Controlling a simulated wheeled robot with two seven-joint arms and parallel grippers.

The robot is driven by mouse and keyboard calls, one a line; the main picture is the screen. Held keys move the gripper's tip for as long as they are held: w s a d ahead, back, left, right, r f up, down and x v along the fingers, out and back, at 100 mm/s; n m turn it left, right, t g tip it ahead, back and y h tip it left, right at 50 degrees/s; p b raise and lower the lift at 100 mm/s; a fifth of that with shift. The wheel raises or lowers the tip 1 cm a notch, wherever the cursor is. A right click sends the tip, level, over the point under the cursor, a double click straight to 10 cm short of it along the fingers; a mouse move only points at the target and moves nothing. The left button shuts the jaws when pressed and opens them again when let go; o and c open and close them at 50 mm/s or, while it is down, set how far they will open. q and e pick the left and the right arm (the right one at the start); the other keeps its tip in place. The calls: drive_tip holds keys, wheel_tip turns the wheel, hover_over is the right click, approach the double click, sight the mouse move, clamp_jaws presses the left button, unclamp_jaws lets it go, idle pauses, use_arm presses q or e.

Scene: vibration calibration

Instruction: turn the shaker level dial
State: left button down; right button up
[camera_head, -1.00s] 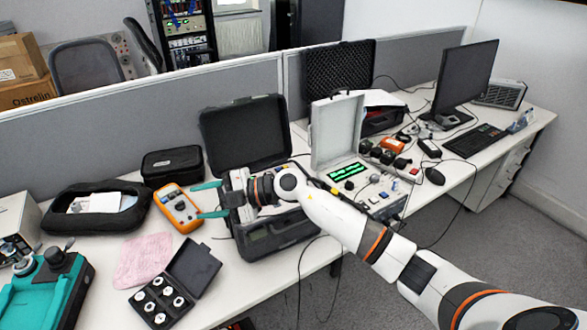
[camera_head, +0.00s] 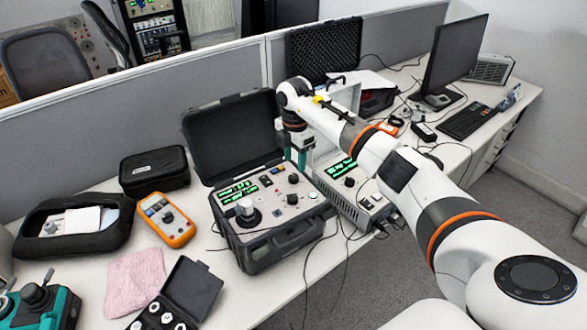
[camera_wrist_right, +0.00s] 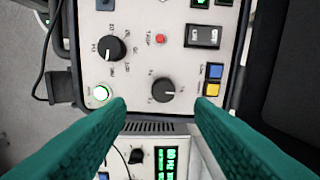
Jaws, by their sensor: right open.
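The shaker unit is an open black case (camera_head: 243,222) with a light panel, green displays and several knobs. A black dial (camera_head: 293,178) sits near the panel's right edge; it also shows in the right wrist view (camera_wrist_right: 164,90). A second black knob (camera_wrist_right: 108,47) lies beside it. The labels are too small to read, so I cannot tell which one is the shaker level dial. My right gripper (camera_head: 295,156) is open and empty, pointing down above the first dial. In the right wrist view, its teal fingers (camera_wrist_right: 161,104) lie either side of that dial, apparently apart from it. My left gripper is not in view.
A silver instrument box (camera_head: 350,190) stands close on the right of the case. An orange multimeter (camera_head: 167,220), a pink cloth (camera_head: 135,282) and a black pouch (camera_head: 154,170) lie to the left. The raised case lid (camera_head: 235,135) stands behind the panel.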

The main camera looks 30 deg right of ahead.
sight(294, 176)
drive_tip(key=f, duration=0.3)
drive_tip(key=shift+w+f+p, duration=0.25)
drive_tip(key=shift+f+p, duration=0.1)
wheel_tip(294, 176, down, 2)
drive_tip(key=shift+f, duration=0.25)
drive_tip(key=shift+c, duration=0.5)
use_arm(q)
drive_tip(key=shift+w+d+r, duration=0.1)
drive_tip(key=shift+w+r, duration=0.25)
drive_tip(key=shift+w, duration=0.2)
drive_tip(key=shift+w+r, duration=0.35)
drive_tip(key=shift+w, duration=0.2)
use_arm(e)
drive_tip(key=c, duration=0.9)
